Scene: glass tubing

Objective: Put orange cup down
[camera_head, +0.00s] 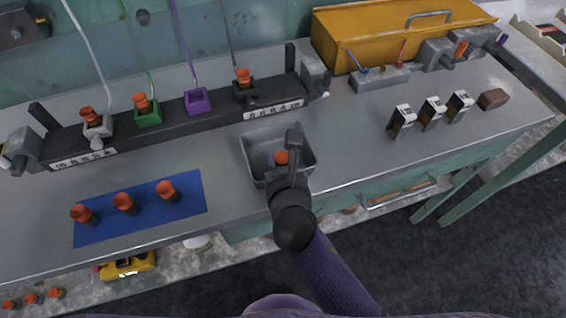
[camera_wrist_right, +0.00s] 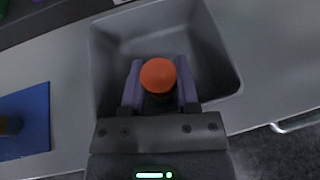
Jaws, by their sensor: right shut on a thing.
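The orange cup (camera_wrist_right: 158,75) is between the two fingers of my right gripper (camera_wrist_right: 160,88), which is shut on it. In the head view the orange cup (camera_head: 281,157) shows beside my right gripper (camera_head: 284,160), over the inside of the grey bin (camera_head: 250,139). The bin's walls surround it in the wrist view. I cannot tell whether the cup touches the bin floor. My left gripper is not in view.
A blue mat (camera_head: 193,188) with several orange-topped pieces lies left of the bin. A dark rack (camera_head: 175,125) with coloured holders runs behind. Several small dispensers (camera_head: 431,114) stand to the right. The bench's front edge is near.

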